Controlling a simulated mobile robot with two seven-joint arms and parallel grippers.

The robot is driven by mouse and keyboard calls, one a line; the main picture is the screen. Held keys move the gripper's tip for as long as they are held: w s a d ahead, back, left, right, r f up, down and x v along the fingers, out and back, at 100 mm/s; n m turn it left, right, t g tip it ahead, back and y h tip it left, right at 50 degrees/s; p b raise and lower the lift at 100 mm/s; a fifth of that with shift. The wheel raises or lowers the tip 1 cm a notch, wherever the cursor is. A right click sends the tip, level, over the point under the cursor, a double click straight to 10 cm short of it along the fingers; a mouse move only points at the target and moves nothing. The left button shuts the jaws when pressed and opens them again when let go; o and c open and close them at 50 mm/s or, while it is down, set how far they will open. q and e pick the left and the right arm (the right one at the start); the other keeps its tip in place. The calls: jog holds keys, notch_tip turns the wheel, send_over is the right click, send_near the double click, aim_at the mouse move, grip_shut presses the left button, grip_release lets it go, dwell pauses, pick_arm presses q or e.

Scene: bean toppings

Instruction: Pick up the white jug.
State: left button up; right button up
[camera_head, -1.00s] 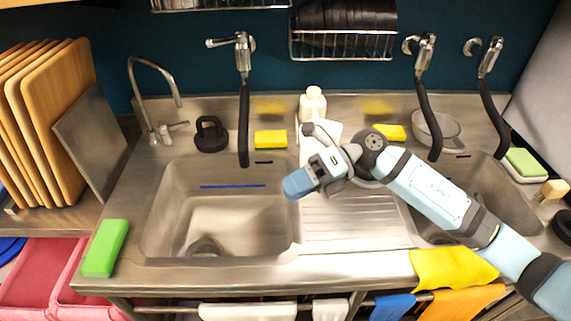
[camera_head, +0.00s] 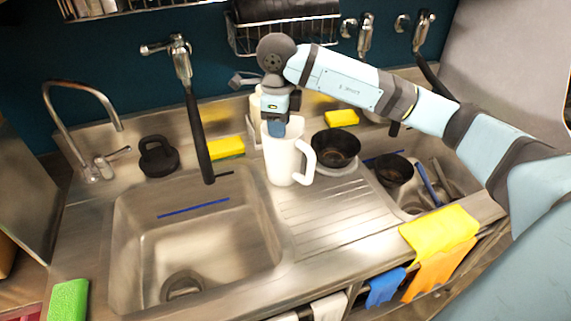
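The white jug (camera_head: 281,160) stands upright on the steel counter between the two basins, at the left end of the ribbed drainboard. Its handle points right. My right gripper (camera_head: 277,128) is above the jug, pointing down, with its blue fingertip at the jug's open top. The finger overlaps the rim in this view, and I cannot tell whether it touches the jug. The second finger is not clearly seen, so the opening is unclear. My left gripper is not in view.
A black bowl (camera_head: 335,148) on a pale dish sits right of the jug. A black pan (camera_head: 393,170) and utensils are in the right basin. The left basin (camera_head: 200,245) is empty. A black tap hose (camera_head: 198,135) hangs left of the jug. A yellow sponge (camera_head: 226,148) lies behind.

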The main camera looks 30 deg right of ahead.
aim_at(279, 145)
jog(key=shift+w+d+f+p, duration=0.1)
jog(key=shift+f+p, duration=0.1)
jog(key=shift+f, duration=1.1)
jog(key=shift+w+f+p, duration=0.1)
jog(key=shift+f+p, duration=0.05)
jog(key=shift+f, duration=1.15)
jog(key=shift+w+d+f+p, duration=0.1)
jog(key=shift+f+p, duration=0.1)
jog(key=shift+f, duration=1.1)
grip_shut()
